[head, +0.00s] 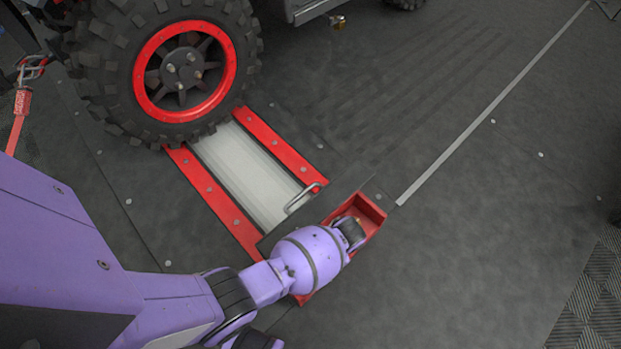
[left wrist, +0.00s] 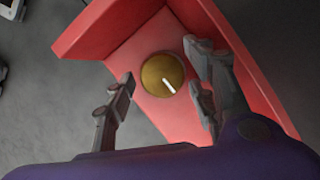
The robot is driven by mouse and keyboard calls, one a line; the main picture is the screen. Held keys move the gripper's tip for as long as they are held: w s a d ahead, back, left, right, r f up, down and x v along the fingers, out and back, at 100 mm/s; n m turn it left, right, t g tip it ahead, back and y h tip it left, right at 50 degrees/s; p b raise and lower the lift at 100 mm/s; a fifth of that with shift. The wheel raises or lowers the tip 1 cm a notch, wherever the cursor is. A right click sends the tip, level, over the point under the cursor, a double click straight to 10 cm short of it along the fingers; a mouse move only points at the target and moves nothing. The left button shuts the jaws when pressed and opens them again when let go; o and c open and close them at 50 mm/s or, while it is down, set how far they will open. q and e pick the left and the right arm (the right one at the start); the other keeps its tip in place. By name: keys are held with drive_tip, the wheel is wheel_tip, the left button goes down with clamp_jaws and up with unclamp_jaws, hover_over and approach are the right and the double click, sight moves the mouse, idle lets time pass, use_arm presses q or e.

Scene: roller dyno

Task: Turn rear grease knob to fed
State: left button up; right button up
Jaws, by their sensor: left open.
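The grease knob (left wrist: 162,75) is a round brass-coloured dial with a white pointer line, seen in the left wrist view. The pointer runs from near its middle toward the lower right of that picture. The knob sits inside a red open box (left wrist: 105,35), which also shows in the head view (head: 369,209) at the near end of the roller bed. My right gripper is not in view.
A large knobbly tyre with a red rim (head: 230,85) stands at the far end of the red-framed roller bed (head: 245,172). A metal handle (head: 302,198) rises beside the box. Dark floor to the right is clear, with a pale stripe (head: 480,115).

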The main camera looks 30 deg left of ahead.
use_arm(q)
drive_tip(key=shift+c, duration=0.5)
drive_tip(key=c, duration=1)
